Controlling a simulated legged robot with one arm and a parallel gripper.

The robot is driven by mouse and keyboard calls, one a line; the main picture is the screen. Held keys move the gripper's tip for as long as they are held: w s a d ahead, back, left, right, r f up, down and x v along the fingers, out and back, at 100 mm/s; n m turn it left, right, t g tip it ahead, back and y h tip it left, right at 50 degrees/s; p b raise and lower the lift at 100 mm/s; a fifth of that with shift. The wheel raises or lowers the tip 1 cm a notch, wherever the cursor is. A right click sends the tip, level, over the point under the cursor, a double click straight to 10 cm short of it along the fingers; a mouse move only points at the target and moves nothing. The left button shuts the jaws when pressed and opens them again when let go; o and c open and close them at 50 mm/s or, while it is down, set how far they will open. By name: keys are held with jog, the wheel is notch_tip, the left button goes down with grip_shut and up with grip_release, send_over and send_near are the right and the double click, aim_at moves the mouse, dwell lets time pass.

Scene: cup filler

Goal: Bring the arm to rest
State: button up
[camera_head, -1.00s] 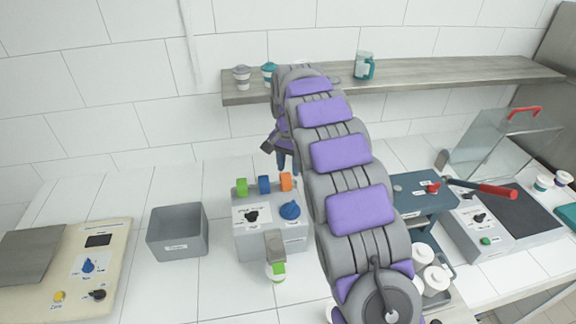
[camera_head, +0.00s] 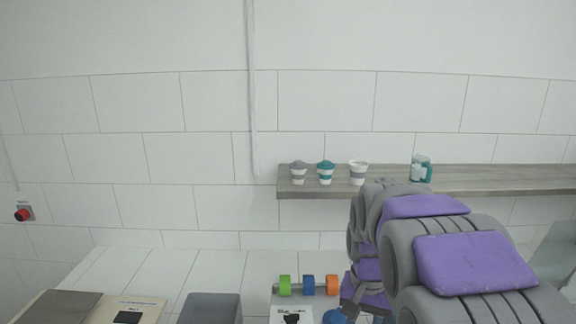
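My arm with its purple pads fills the lower right of the head view and bends down in front of the shelf. My gripper is not visible in the current view; the lower edge of the picture and my own arm hide that area. The cup filler (camera_head: 292,312) shows only its top at the bottom edge, with green, blue and orange knobs (camera_head: 309,285) on a bar. A blue part shows beside my arm at the bottom.
A wooden shelf (camera_head: 480,180) on the tiled wall carries a grey-lidded cup (camera_head: 299,173), a teal-lidded cup (camera_head: 325,173), another grey and white cup (camera_head: 358,173) and a teal-handled jar (camera_head: 420,169). A grey bin (camera_head: 210,308) and a beige machine (camera_head: 125,311) stand lower left. A red button (camera_head: 23,214) is on the wall.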

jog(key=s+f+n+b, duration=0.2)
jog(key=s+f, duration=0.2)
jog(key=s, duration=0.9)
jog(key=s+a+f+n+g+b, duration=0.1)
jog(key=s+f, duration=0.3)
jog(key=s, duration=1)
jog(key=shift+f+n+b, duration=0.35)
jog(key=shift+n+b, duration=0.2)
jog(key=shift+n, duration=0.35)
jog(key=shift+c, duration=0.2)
